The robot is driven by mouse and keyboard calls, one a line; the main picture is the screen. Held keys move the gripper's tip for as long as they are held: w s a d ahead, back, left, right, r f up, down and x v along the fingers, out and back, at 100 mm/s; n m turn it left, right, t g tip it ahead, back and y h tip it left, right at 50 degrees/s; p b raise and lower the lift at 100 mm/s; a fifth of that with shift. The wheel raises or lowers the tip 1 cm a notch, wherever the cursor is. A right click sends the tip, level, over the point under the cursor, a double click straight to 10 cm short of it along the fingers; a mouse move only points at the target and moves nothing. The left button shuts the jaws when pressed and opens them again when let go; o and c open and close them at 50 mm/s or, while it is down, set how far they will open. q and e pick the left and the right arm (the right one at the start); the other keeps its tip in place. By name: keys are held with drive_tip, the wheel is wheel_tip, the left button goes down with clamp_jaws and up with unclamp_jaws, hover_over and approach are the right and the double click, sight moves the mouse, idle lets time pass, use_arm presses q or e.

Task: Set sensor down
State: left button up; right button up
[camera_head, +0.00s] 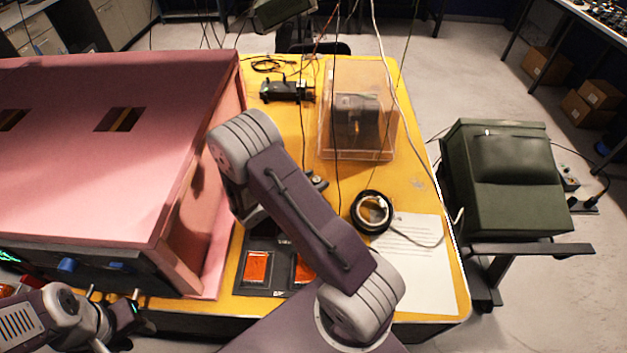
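No item can be picked out with certainty as the sensor. A black ring-shaped device (372,212) with a cable lies on the yellow table (415,182), at the edge of a white paper sheet (425,275). A dark board (275,245) with orange-red panels lies partly behind my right arm. My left gripper (112,325) is low at the left, in front of the pink foam enclosure (120,150); its fingers are too unclear to judge. My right arm crosses the table's middle, and its gripper is hidden behind the arm. A small dark object (318,181) shows beside that arm.
A clear plastic box (358,115) covers a grey device at the table's back. A black cylindrical device (287,91) lies left of it. Thin cables hang over the table. A dark green case (510,180) stands right of the table. The pink enclosure fills the left side.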

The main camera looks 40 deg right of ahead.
drive_tip(key=shift+r+p, duration=0.35)
drive_tip(key=v, duration=0.6)
drive_tip(key=shift+a+b, duration=0.35)
drive_tip(key=shift+b, duration=0.05)
drive_tip(key=shift+s+a+r, duration=0.15)
drive_tip(key=shift+a+r, duration=0.05)
drive_tip(key=shift+a, duration=0.25)
